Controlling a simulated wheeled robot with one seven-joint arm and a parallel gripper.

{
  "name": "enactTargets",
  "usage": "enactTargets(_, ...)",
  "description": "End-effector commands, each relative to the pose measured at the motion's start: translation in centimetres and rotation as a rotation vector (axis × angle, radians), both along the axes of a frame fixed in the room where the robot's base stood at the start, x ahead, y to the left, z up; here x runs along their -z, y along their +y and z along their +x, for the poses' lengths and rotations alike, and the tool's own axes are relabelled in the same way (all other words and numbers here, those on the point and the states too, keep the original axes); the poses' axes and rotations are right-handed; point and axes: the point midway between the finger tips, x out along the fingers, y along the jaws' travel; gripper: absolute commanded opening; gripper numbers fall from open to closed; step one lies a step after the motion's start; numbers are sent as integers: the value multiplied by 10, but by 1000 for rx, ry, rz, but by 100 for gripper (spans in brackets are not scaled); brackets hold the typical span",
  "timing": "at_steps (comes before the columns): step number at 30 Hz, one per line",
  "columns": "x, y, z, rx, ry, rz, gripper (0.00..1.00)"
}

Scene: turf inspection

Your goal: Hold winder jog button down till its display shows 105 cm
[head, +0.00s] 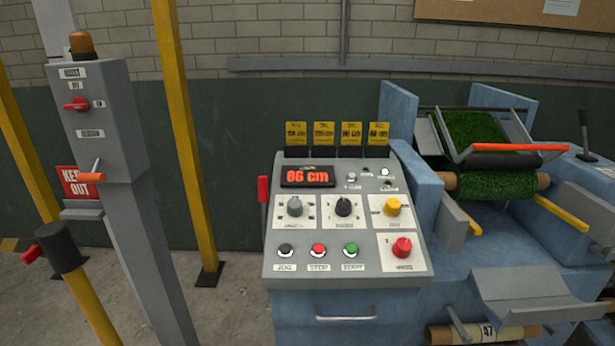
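The winder's grey control panel (346,262) faces me in the head view, on top of a blue machine body. Its display (308,176) is lit and reads 86 cm in red digits. The jog button (285,250) is a dark button at the lower left of the panel, with a JOG label under it. A red STOP button (318,250) and a green START button (351,250) sit to its right. My gripper is not in view, and nothing visible touches the jog button.
A red mushroom button (402,247) is at the panel's lower right. A red-tipped lever (263,190) stands at its left edge. Green turf (476,140) lies on the winder at right. A grey switch post (125,190) and yellow posts (185,140) stand at left.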

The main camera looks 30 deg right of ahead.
Motion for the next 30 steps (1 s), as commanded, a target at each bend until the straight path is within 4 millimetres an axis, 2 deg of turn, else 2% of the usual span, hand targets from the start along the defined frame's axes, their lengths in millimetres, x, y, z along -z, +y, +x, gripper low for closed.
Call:
enactTargets(3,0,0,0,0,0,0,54)
enactTargets(9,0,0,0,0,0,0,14)
enactTargets(11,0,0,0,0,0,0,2)
enactTargets(12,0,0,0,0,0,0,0)
enactTargets(30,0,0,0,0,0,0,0)
